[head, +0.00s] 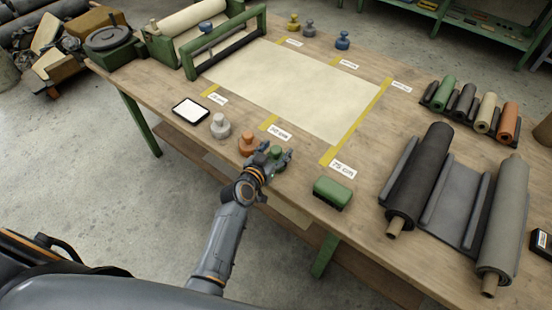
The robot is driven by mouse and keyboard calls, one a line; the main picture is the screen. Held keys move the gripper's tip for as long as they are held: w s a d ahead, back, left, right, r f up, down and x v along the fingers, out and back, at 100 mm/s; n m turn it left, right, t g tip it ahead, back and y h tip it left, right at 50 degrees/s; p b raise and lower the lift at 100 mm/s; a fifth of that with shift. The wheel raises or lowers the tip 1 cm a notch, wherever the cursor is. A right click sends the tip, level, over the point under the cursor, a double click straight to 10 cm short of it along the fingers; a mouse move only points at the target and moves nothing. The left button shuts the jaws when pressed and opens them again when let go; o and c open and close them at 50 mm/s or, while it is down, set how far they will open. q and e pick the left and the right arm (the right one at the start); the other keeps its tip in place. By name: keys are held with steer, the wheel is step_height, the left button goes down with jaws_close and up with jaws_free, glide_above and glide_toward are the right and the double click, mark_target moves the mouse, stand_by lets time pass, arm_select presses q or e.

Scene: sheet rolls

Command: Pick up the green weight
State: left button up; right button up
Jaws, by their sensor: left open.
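The green weight (277,152) stands near the front edge of the wooden table, just right of the orange weight (248,144). Only its upper part shows clearly; my gripper hides the rest. My left gripper (276,160) is open, with its fingers at the green weight, one finger on its right side. I cannot tell whether the fingers touch it. My right gripper is not in view.
A grey weight (220,125) stands left of the orange one. A green block (333,193) lies to the right near the edge. A cream sheet (290,85) covers the table's middle, and dark and grey rolls (420,175) lie at the right.

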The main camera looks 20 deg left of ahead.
arm_select(q)
jaws_close()
steer(key=shift+w+r, duration=0.1)
steer(key=shift+r, duration=0.1)
